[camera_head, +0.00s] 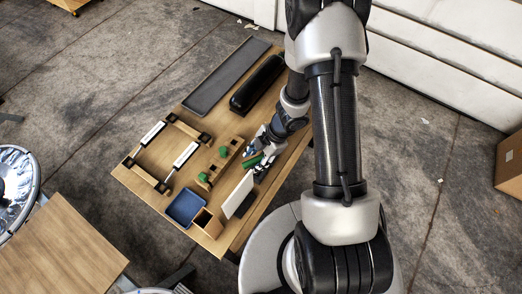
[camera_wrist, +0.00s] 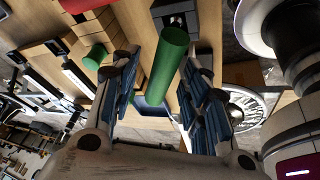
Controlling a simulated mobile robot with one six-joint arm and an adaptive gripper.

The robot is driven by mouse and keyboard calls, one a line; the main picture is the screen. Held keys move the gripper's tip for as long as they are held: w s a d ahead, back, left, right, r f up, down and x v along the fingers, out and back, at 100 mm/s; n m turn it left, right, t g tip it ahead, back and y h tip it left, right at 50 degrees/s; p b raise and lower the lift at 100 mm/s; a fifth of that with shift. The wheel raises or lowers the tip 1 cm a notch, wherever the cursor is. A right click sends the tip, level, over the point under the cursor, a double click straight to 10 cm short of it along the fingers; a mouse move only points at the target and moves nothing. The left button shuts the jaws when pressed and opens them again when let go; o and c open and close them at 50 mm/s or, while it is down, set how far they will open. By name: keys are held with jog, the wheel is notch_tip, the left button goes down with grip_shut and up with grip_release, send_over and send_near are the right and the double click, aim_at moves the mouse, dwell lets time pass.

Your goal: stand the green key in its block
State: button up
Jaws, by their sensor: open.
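A green key (camera_wrist: 165,65), a long round bar, lies between the spread fingers of my gripper (camera_wrist: 165,85) in the wrist view. In the head view a green piece (camera_head: 254,161) shows beside my gripper (camera_head: 262,164), partly hidden by it. My gripper is open; I cannot tell whether a finger touches the key. A wooden block (camera_head: 227,158) stands left of the gripper, with green pieces (camera_head: 223,151) (camera_head: 203,177) at it. Green ends also show near wooden blocks in the wrist view (camera_wrist: 95,56). I cannot tell which hole belongs to the key.
A white upright panel (camera_head: 238,195), a wooden box (camera_head: 206,222) and a blue tray (camera_head: 186,208) stand near the front. A wooden frame with white bars (camera_head: 152,134) is at the left. A black case (camera_head: 258,85) and a dark tray (camera_head: 226,77) lie at the back.

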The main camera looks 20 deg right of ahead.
jog(key=w+v, duration=0.1)
jog(key=v, duration=1)
jog(key=w+d+r+m+t+h, duration=0.45)
jog(key=w+r, duration=0.35)
jog(key=r, duration=0.3)
jog(key=s+d+r+m+t+h, duration=0.1)
jog(key=d+r+m+h, duration=0.15)
jog(key=r, duration=0.35)
jog(key=s+d+r+m+t+h, duration=0.1)
jog(key=r+m+t, duration=0.15)
jog(key=r, duration=0.45)
jog(key=s+a+r+m+g, duration=0.2)
jog(key=s+r+m, duration=0.2)
jog(key=s+m, duration=0.45)
jog(key=s+a+m+g+y, duration=0.1)
jog(key=s+a+g+y, duration=0.1)
jog(key=s+a, duration=0.8)
jog(key=s+f+y, duration=0.1)
jog(key=s, duration=0.1)
jog(key=shift+s, duration=0.35)
jog(key=shift+c, duration=1)
